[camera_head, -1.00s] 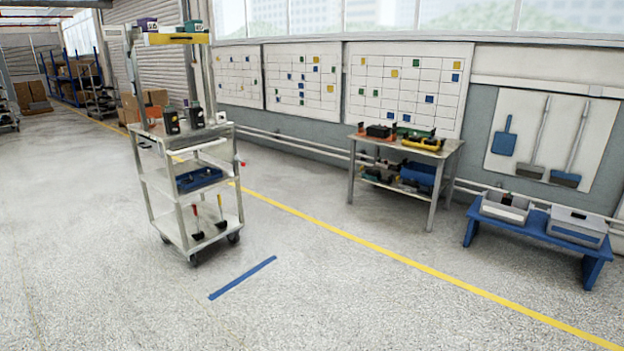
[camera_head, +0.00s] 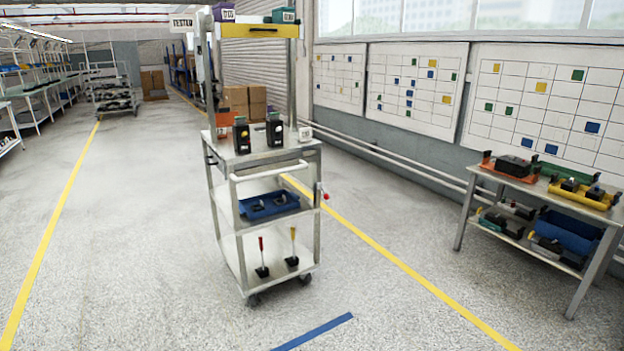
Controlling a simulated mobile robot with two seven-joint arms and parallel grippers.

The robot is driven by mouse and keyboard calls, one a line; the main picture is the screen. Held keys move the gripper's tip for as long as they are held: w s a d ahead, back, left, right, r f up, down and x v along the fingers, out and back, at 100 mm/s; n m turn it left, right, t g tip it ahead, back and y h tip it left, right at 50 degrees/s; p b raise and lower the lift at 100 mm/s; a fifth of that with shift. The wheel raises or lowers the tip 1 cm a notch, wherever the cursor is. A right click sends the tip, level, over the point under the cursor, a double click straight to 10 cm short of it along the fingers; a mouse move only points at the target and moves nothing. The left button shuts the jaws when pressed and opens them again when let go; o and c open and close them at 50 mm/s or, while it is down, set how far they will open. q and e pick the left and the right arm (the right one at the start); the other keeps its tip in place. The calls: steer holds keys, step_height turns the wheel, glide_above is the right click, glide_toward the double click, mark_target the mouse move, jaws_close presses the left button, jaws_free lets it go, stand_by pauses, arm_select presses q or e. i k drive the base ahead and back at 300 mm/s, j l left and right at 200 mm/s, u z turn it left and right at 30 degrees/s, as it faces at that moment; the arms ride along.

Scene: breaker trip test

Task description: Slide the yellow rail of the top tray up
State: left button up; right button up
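A metal trolley (camera_head: 263,232) stands upright on the floor near the middle of the view. Across its top, between two posts, is the top tray with a yellow rail (camera_head: 260,31) along its front. A white sign reading "TESTED" (camera_head: 182,22) sticks out at the upper left. Neither of my grippers is in view.
Two black breaker units (camera_head: 242,134) stand on the trolley's worktop, a blue tray (camera_head: 268,205) on its middle shelf. A side table (camera_head: 540,185) with coloured trays stands at the right. Floor in front and left is clear; a blue strip (camera_head: 313,333) lies in front.

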mark_target(233, 30)
steer(key=i, duration=1.7)
